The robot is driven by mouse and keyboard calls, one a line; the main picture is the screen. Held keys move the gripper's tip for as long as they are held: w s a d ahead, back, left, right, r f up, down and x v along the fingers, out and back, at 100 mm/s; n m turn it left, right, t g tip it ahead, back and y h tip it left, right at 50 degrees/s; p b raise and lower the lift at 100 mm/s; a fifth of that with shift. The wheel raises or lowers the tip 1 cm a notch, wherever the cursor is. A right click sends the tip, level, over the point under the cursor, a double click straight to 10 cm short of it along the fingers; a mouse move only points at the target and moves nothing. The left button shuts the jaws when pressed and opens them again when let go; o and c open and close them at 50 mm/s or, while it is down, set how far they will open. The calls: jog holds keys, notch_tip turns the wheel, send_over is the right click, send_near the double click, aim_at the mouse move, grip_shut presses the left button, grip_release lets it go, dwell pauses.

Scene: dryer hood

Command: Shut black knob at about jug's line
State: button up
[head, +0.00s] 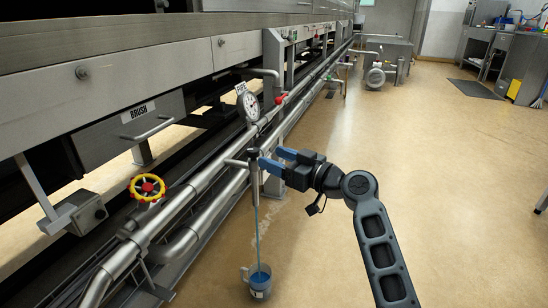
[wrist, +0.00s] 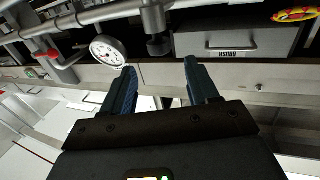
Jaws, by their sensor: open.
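The black knob (head: 253,153) sits on top of an upright metal tap on the pipework. In the wrist view the dark knob (wrist: 158,46) shows just beyond the gap between my fingers. A thin blue stream (head: 257,225) runs from the tap down into the clear jug (head: 245,273) on the floor. Blue liquid is in the jug; its level against any line is too small to read. My gripper (head: 272,159) is open, blue fingers pointing at the knob from the right. The fingers look empty; contact with the knob cannot be told.
A round pressure gauge (head: 251,106) and a red valve handle (head: 280,98) are close behind the knob. A yellow handwheel (head: 147,188) with a red centre is to the left. Pipes run along the machine; the floor (head: 440,160) to the right is clear.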

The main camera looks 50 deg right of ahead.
aim_at(255, 155)
jog(key=shift+w+p, duration=0.1)
jog(key=shift+p, duration=0.2)
jog(key=a+m+h+p, duration=0.1)
jog(key=m+h+p, duration=0.1)
jog(key=p, duration=0.5)
jog(key=a+m+g+h+p, duration=0.1)
jog(key=h+p, duration=0.3)
jog(key=p, duration=0.4)
jog(key=w+a+m+g+h+p, duration=0.1)
jog(key=m+h+p, duration=0.1)
jog(key=p, duration=0.5)
jog(key=shift+f+m+h, duration=0.4)
jog(key=shift+m, duration=0.2)
jog(key=shift+w+a+p, duration=0.25)
jog(key=shift+a+p, duration=0.05)
jog(key=shift+p, duration=0.3)
jog(key=b+x, duration=0.1)
jog(key=x, duration=0.6)
